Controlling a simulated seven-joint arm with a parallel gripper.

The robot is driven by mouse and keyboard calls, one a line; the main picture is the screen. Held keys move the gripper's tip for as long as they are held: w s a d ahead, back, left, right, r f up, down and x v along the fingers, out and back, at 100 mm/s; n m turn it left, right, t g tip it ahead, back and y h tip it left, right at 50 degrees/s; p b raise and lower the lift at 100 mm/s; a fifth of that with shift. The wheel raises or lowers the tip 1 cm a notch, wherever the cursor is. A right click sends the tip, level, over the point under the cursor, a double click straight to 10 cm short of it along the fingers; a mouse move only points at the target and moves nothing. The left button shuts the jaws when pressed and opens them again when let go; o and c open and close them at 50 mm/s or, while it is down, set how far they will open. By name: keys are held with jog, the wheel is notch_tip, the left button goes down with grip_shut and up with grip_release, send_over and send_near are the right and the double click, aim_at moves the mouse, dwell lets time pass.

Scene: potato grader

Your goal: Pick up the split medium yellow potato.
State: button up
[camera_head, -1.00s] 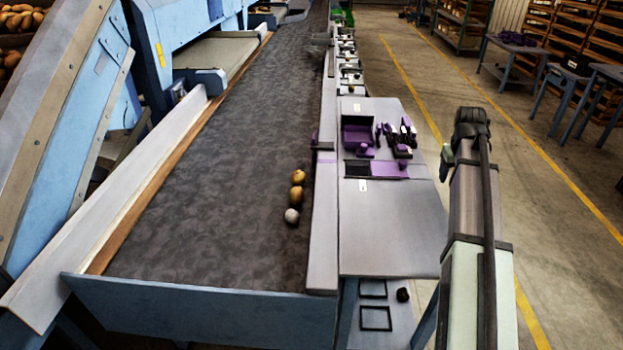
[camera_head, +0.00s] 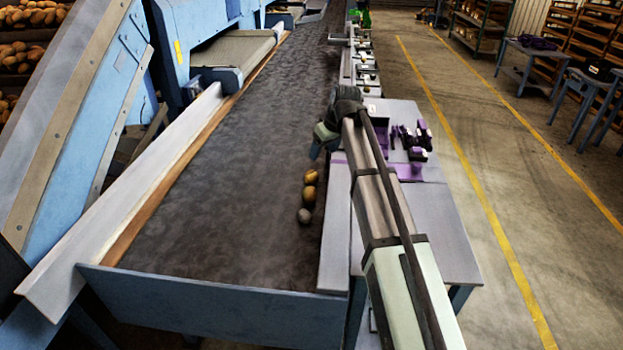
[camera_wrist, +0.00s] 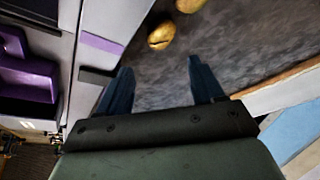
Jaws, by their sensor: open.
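A yellow potato (camera_wrist: 161,36) with a dark split-like mark lies on the dark belt in the wrist view, ahead of my gripper (camera_wrist: 160,70). The jaws are open and empty, with the potato beyond the fingertips and apart from them. A second yellow potato (camera_wrist: 188,5) is cut off at the top edge. In the head view, the yellow potato (camera_head: 310,177) nearest my gripper (camera_head: 317,150) appears to be the same marked one. My gripper hangs over the belt's right edge, and the split cannot be made out there.
A browner potato (camera_head: 309,195) and a grey round lump (camera_head: 304,216) lie close in line on the belt (camera_head: 220,220). A side table (camera_head: 440,215) with purple trays and tools stands right of the belt. The belt left of the potatoes is clear.

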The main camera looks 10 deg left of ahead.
aim_at(313, 174)
jog(key=x, duration=1.4)
jog(key=shift+a+r, duration=0.1)
jog(key=shift+a, duration=0.1)
jog(key=shift+c, duration=0.4)
jog(key=c, duration=0.7)
jog(key=shift+o, duration=0.2)
